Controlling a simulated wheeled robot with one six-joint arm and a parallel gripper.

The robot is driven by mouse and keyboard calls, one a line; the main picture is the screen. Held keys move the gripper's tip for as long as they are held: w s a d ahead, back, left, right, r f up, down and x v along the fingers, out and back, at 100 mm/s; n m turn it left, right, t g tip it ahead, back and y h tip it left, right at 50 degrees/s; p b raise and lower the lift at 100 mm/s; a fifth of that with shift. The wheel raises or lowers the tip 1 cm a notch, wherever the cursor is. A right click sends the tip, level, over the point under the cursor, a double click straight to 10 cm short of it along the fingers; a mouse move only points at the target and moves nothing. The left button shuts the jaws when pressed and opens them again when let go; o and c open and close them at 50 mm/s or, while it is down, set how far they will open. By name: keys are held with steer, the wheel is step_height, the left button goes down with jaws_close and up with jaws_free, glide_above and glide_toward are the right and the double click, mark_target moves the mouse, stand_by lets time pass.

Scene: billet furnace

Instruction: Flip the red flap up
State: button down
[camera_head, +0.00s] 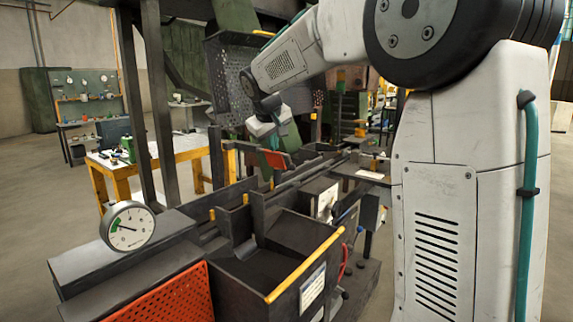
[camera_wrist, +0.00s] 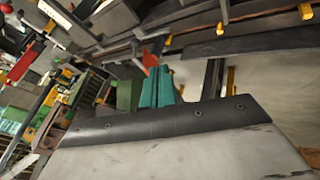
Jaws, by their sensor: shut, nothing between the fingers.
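The red flap (camera_head: 275,158) is a small orange-red plate beside the dark rail channel of the furnace machine in the head view. A small part of it shows in the wrist view (camera_wrist: 149,60), just beyond the fingertips. My gripper (camera_head: 275,142) points down directly at the flap from above, very close to it. Its teal fingers also show in the wrist view (camera_wrist: 158,72), shut and empty. I cannot tell whether they touch the flap. My wrist housing hides part of the view around the fingers.
A pressure gauge (camera_head: 128,226) stands on a dark block at the front left. An orange perforated panel (camera_head: 165,298) and a dark bin with a yellow handle bar (camera_head: 304,264) are in front. A yellow-legged workbench (camera_head: 185,150) stands behind at left. Open floor lies at far left.

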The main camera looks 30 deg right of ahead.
mark_target(284, 163)
steer(key=shift+f, duration=0.1)
steer(key=x, duration=0.3)
steer(key=d+x, duration=0.1)
steer(key=x, duration=0.3)
steer(key=d+r+x, duration=0.1)
steer(key=x, duration=0.3)
steer(key=shift+d+f, duration=0.25)
steer(key=shift+d, duration=0.05)
steer(key=shift+w+d, duration=0.15)
steer(key=shift+d, duration=0.35)
steer(key=shift+d, duration=0.1)
steer(key=shift+f+h, duration=0.1)
steer(key=shift+h, duration=0.2)
